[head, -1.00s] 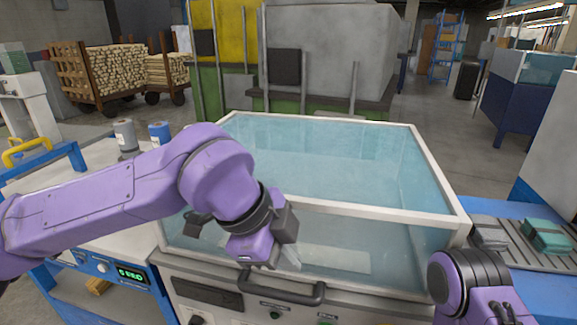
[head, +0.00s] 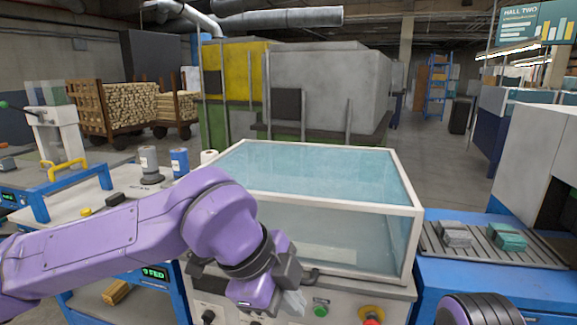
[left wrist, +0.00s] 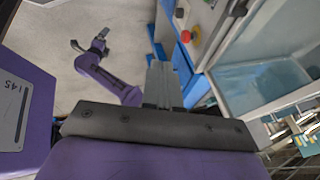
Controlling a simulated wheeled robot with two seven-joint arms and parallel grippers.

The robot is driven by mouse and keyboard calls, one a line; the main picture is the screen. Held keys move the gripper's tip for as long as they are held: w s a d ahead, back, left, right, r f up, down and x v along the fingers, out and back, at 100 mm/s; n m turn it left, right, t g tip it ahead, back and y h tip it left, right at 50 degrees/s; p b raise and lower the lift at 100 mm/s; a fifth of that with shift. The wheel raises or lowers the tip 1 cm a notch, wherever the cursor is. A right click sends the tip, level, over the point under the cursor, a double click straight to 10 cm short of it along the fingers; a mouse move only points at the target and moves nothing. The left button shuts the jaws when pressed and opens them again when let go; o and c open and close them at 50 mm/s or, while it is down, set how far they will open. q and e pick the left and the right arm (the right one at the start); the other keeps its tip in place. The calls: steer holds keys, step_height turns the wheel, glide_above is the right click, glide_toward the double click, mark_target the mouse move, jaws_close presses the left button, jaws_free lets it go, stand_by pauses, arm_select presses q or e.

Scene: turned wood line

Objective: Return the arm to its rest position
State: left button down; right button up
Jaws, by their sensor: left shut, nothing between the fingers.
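My left arm comes in from the left in the head view, bent at the elbow, with its left gripper (head: 290,302) pointing down in front of the machine with the clear cover (head: 335,228). The left gripper is shut and empty. Its pale fingers (left wrist: 162,85) lie together in the left wrist view, apart from the machine front. Only a dark, rounded part of my right arm (head: 470,309) shows at the bottom right of the head view. In the left wrist view my right arm stands over the floor, its gripper (left wrist: 102,34) small; its jaws cannot be made out.
A white-topped bench (head: 130,205) with blue and grey containers stands left. A blue conveyor table (head: 470,278) carries grey (head: 455,234) and teal (head: 507,238) pieces at right. A red stop button (head: 372,316) sits low on the machine front. Open floor shows in the left wrist view.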

arm_select(q)
steer(key=w+f+m+t+y, duration=0.1)
steer(key=w+f+m+t, duration=0.15)
steer(key=f+m, duration=0.6)
steer(key=w+f+m+t+y, duration=0.2)
steer(key=w+f+m, duration=0.1)
steer(key=f+m, duration=0.55)
steer(key=s+a+f+m+y, duration=0.1)
steer(key=s+a+f+m, duration=0.1)
steer(key=f+m, duration=0.35)
steer(key=s+a+f+m, duration=0.2)
steer(key=f+m, duration=0.3)
steer(key=f, duration=0.2)
steer(key=s+a+f+m+g+y, duration=0.2)
steer(key=s+a+f+m, duration=1)
steer(key=f, duration=0.2)
steer(key=s+a+f+m+y, duration=0.1)
steer(key=s+a, duration=0.3)
steer(key=a, duration=0.3)
steer(key=s+a+f+m+g+y, duration=0.1)
steer(key=s+a+m, duration=0.1)
steer(key=a, duration=0.5)
steer(key=shift+s+a+y+p, duration=0.3)
steer(key=shift+s+a+p, duration=0.1)
steer(key=shift+s, duration=0.5)
